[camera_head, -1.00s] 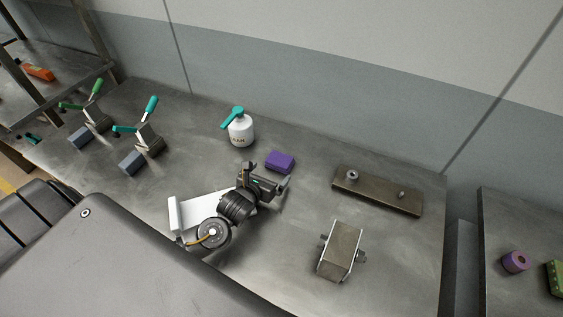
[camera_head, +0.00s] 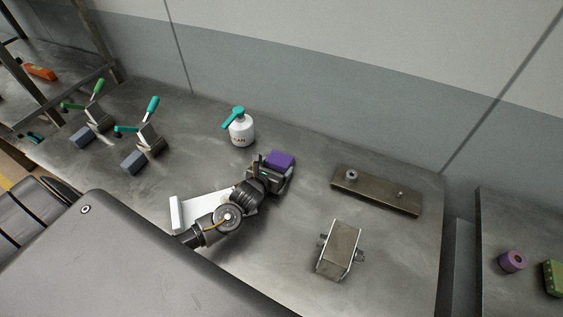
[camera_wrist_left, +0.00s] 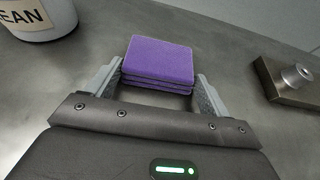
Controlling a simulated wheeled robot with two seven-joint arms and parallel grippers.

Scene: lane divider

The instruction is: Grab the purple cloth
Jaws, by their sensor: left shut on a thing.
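The purple cloth (camera_head: 281,158) is a folded, layered block on the grey metal table. In the left wrist view the cloth (camera_wrist_left: 160,58) lies between the two grey fingers of my left gripper (camera_wrist_left: 157,82), its far part beyond the fingertips. My left gripper (camera_head: 279,168) is shut on the cloth, at about table height; whether the cloth is clear of the table I cannot tell. My right gripper is not in view.
A white spray bottle (camera_head: 241,131) with a teal top stands left of the cloth. A metal plate with pegs (camera_head: 378,193) lies to the right, and a metal block (camera_head: 339,249) nearer. Toggle clamps (camera_head: 150,138) stand at the left. The table between is clear.

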